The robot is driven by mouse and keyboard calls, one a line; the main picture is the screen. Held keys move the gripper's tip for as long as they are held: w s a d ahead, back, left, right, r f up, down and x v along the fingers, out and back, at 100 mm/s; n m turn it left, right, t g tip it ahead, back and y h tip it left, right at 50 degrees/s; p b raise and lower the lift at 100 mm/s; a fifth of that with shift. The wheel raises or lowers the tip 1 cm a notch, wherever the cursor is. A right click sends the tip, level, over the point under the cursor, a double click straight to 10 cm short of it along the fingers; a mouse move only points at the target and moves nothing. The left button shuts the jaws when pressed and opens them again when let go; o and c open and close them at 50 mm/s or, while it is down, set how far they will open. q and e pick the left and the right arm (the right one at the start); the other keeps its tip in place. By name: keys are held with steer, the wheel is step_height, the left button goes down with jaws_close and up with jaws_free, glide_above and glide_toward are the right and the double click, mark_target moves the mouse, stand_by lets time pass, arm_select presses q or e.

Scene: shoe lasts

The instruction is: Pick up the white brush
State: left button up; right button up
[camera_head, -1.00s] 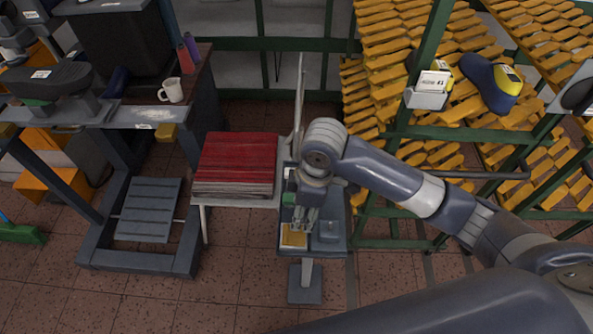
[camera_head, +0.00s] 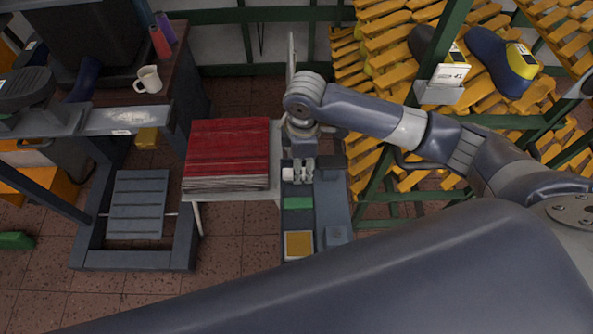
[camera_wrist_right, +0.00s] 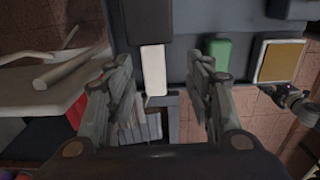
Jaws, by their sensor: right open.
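The white brush (camera_wrist_right: 153,70) shows in the right wrist view as a pale rectangular block on a dark grey tray surface (camera_wrist_right: 180,68). It lies between the two spread fingers of my right gripper (camera_wrist_right: 160,72), nearer the left finger, with space on both sides. In the head view my right gripper (camera_head: 298,172) hangs over the far part of the narrow grey stand (camera_head: 328,200) and mostly hides the brush. The right gripper is open and holds nothing.
A green block (camera_head: 298,203) and a yellow pad (camera_head: 299,244) lie nearer on the stand. A red stack (camera_head: 228,150) is left of it. A rack with yellow slats (camera_head: 385,75) stands right. A white mug (camera_head: 148,79) is on the left bench.

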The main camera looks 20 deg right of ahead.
mark_target(287, 172)
steer(key=shift+f, duration=0.35)
steer(key=shift+w+f, duration=0.1)
steer(key=shift+f, duration=0.15)
steer(key=f, duration=0.1)
steer(key=f+p, duration=0.1)
steer(key=f, duration=0.2)
steer(key=shift+w+a+f, duration=0.25)
steer(key=shift+w+f, duration=0.15)
steer(key=shift+f, duration=0.1)
steer(key=shift+c, duration=0.3)
arm_select(q)
steer(key=shift+w+r, duration=0.1)
steer(key=shift+r, duration=0.55)
arm_select(e)
jaws_close()
